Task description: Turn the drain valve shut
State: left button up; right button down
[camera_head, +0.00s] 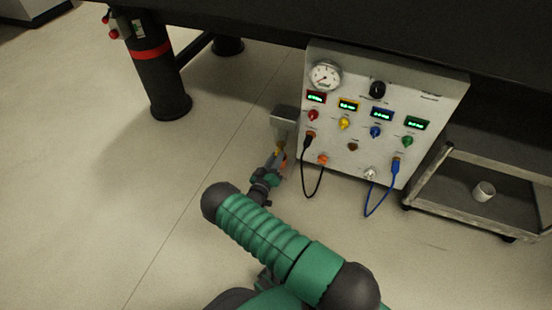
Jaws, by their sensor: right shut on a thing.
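A small grey box (285,115) is at the left side of the panel, with a small yellow-orange part (280,149) below it. I take this part to be the drain valve's handle, but it is small and partly covered. My right gripper (279,158), at the end of my green arm, reaches up to it from below and is shut on it. The fingers hide much of the handle, so I cannot tell its angle. My left gripper is not in view.
The light panel (437,88) carries a round gauge (325,75), coloured displays and knobs. A black cable (305,180) and a blue cable (370,207) loop below it. A cart (450,208) with a white cup (484,191) stands right. A dark table leg (157,75) stands left; floor between is clear.

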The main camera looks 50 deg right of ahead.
jog(key=c, duration=1.2)
grip_release()
jog(key=shift+a, duration=0.1)
